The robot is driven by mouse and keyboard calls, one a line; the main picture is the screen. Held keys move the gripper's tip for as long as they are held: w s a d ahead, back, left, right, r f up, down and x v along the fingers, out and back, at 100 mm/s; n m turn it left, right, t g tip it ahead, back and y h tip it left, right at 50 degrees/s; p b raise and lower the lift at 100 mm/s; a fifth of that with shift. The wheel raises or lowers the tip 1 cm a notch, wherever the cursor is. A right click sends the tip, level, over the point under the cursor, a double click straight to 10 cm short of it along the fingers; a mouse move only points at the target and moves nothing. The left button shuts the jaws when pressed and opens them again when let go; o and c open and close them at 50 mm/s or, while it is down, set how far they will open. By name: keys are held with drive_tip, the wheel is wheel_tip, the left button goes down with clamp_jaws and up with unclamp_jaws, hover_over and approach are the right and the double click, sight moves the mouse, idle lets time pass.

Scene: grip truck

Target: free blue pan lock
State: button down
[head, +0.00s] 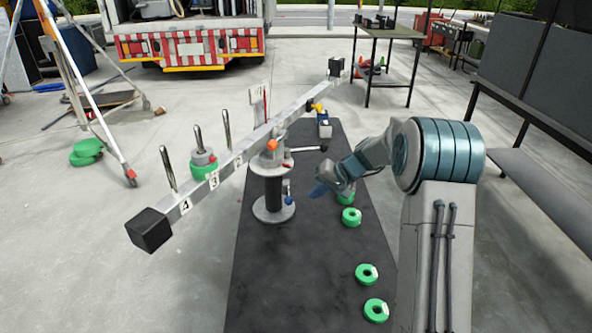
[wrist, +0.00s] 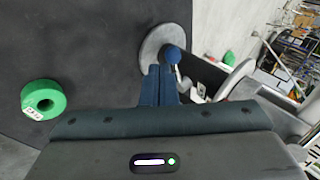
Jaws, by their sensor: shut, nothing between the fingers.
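The blue knob, which looks like the blue pan lock, sits on a short lever low on the dark column (head: 273,190) of the stand; it shows at the column's right side in the head view (head: 288,188). In the wrist view the blue knob (wrist: 172,54) shows just beyond my fingertips, in front of the round grey base plate (wrist: 160,42). My gripper (head: 320,190) is shut and empty, to the right of the column. Its blue fingers (wrist: 161,72) are together and point at the knob. Whether they touch it I cannot tell.
A long numbered beam (head: 228,160) lies across the column top, with black end blocks. An orange knob (head: 271,146), a red knob (head: 288,165) and a black-tipped lever (head: 322,148) are above the blue knob. Several green rings (head: 366,274) lie along the dark mat (head: 300,290).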

wheel_tip(320, 180, up, 7)
drive_tip(key=w+n+t+h+p, duration=0.1)
drive_tip(key=n+h+p, duration=0.1)
drive_tip(key=h+p, duration=0.15)
drive_tip(key=a+r+p+x, duration=0.1)
drive_tip(key=p+x, duration=0.1)
drive_tip(key=x, duration=1)
drive_tip(key=shift+w+a+f+n+t, duration=0.3)
drive_tip(key=shift+w+a+f, duration=0.1)
drive_tip(key=shift+a, duration=0.15)
drive_tip(key=shift+f+b, duration=0.15)
drive_tip(key=shift+b, duration=0.3)
drive_tip(key=shift+f+t+b, duration=0.1)
drive_tip(key=shift+t+b, duration=0.2)
drive_tip(key=shift+b, duration=0.8)
